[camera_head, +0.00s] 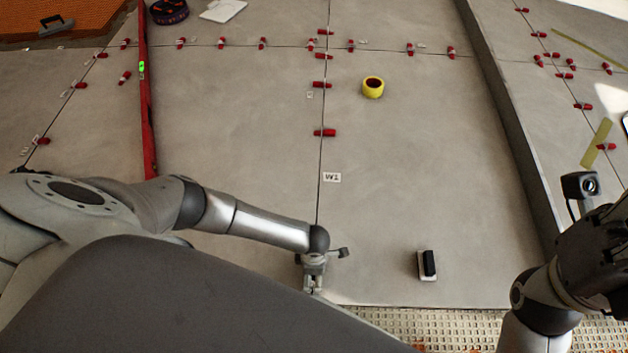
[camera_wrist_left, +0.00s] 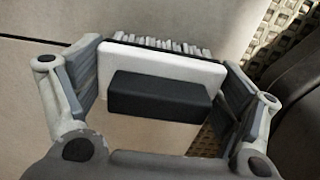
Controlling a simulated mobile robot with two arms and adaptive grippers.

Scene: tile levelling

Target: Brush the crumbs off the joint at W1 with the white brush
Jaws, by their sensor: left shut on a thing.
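The white brush (camera_wrist_left: 200,72), a white block with a black grip and pale bristles, sits between the two fingers of my left gripper in the left wrist view. My left gripper (camera_head: 313,284) is shut on it, low over the joint (camera_head: 319,207) near the front tile edge in the head view. The brush is hardly visible there. A label (camera_head: 332,177) beside this joint looks like W2 upside down; I cannot read a W1 label. I cannot make out crumbs. My right gripper (camera_head: 600,262) is at the lower right, its fingers not clear.
A black-and-white block (camera_head: 428,264) lies on the tile right of my left gripper. A yellow tape roll (camera_head: 373,87) stands farther back. Red clips (camera_head: 325,133) line the joints. A red level (camera_head: 147,110) lies at left. A grey raised edge (camera_head: 505,120) runs along the right.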

